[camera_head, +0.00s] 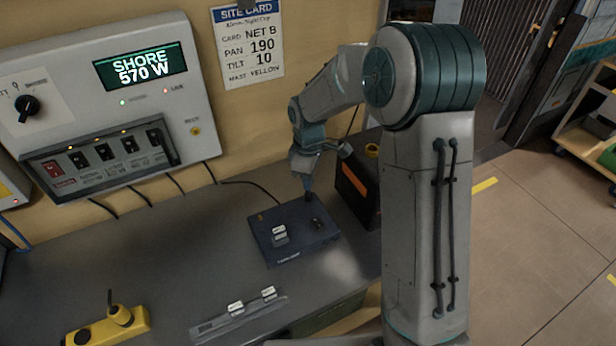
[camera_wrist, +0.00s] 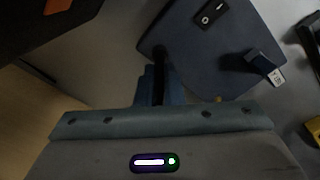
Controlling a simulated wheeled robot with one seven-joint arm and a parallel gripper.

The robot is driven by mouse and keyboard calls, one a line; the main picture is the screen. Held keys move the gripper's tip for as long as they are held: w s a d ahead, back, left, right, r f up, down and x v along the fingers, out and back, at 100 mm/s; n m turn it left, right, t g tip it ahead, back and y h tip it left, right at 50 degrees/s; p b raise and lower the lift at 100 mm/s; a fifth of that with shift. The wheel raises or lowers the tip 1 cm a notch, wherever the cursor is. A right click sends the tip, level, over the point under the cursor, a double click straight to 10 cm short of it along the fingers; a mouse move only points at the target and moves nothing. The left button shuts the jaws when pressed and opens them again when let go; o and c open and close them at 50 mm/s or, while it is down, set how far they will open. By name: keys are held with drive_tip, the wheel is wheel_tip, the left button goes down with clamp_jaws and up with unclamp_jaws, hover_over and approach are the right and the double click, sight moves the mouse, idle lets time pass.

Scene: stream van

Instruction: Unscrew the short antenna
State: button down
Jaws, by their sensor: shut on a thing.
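The dark blue box (camera_head: 290,245) lies on the grey bench; the wrist view shows its top (camera_wrist: 190,45) too. My gripper (camera_head: 308,190) points down at the box's back right corner. In the wrist view my gripper (camera_wrist: 160,88) is shut around a thin black upright piece, the short antenna (camera_wrist: 159,66), at the box's edge. Its lower end is too dark to tell whether it is still seated. A plug with a white tag (camera_head: 279,233) stands on the box; it shows in the wrist view (camera_wrist: 265,68). A black rocker switch (camera_wrist: 210,14) is beside it.
A black case with an orange stripe (camera_head: 352,185) stands close right of my gripper. A strip with two white-tagged plugs (camera_head: 240,318) and a yellow device with a black stub (camera_head: 105,325) lie in front. The power panel (camera_head: 110,90) is on the wall.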

drive_tip(key=shift+n, duration=0.9)
drive_tip(key=shift+n+p, duration=0.3)
drive_tip(key=shift+r+p, duration=0.8)
drive_tip(key=shift+r, duration=0.3)
drive_tip(key=shift+r+p, duration=1.1)
drive_tip(key=shift+r, duration=0.35)
